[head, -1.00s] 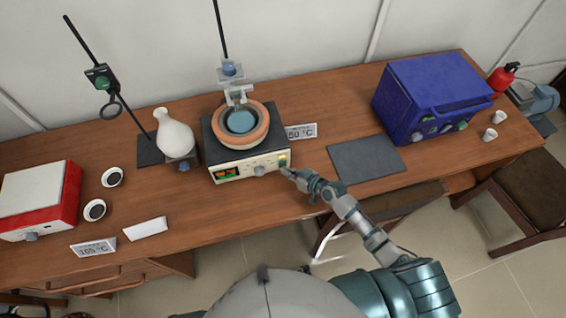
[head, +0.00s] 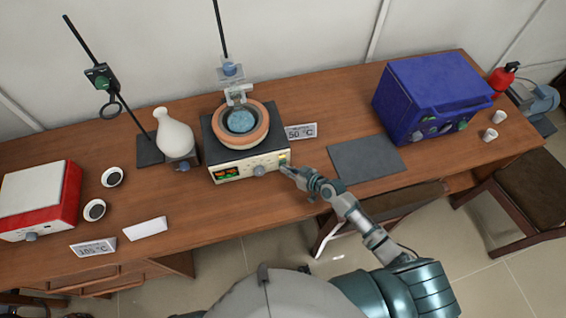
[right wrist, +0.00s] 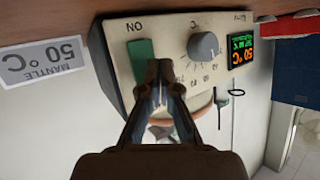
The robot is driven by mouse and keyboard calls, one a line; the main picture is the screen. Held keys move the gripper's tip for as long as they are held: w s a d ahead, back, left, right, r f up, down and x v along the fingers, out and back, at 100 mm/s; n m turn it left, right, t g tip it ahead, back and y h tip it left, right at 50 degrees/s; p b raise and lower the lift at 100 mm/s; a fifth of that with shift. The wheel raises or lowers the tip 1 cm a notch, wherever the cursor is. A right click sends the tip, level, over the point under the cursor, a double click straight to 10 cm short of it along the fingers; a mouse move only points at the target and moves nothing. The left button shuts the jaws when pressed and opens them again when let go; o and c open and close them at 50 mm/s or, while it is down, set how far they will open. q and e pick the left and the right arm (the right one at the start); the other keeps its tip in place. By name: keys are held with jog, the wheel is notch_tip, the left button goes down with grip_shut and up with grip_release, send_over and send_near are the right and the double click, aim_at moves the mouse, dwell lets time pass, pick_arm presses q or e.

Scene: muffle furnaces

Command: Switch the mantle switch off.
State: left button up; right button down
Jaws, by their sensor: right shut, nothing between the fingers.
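The heating mantle (head: 218,147) is a dark box with a cream front panel, under a terracotta bowl. Its green mantle switch (right wrist: 140,50) is at the panel's right end in the head view (head: 283,158). In the right wrist view, which is upside down, the switch is beside the "ON" mark. My right gripper (right wrist: 160,70) is shut and empty, its tips at or very near the switch; I cannot tell whether they touch. It also shows in the head view (head: 288,169). The panel's display (right wrist: 242,51) is lit, with orange digits. My left gripper is out of view.
A knob (right wrist: 203,46) is beside the switch. A "50 °C" card (head: 301,131) stands right of the mantle. A white flask (head: 174,133) is to the left, a blue furnace (head: 425,95) to the right. A dark mat (head: 366,159) lies between mantle and furnace.

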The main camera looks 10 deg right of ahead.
jog(key=shift+w+r, duration=0.1)
jog(key=shift+w, duration=0.25)
dwell(0.8)
jog(key=shift+s, duration=0.1)
jog(key=shift+s, duration=0.65)
jog(key=shift+s+d+f+p, duration=0.15)
jog(key=shift+s+p, duration=0.1)
jog(key=shift+s, duration=0.6)
jog(key=shift+s+a+f+p, duration=0.1)
jog(key=shift+s+p, duration=0.15)
jog(key=shift+s, duration=0.55)
jog(key=shift+s+d+f+p, duration=0.15)
jog(key=shift+s+p, duration=0.1)
jog(key=shift+s, duration=0.6)
jog(key=shift+a, duration=0.1)
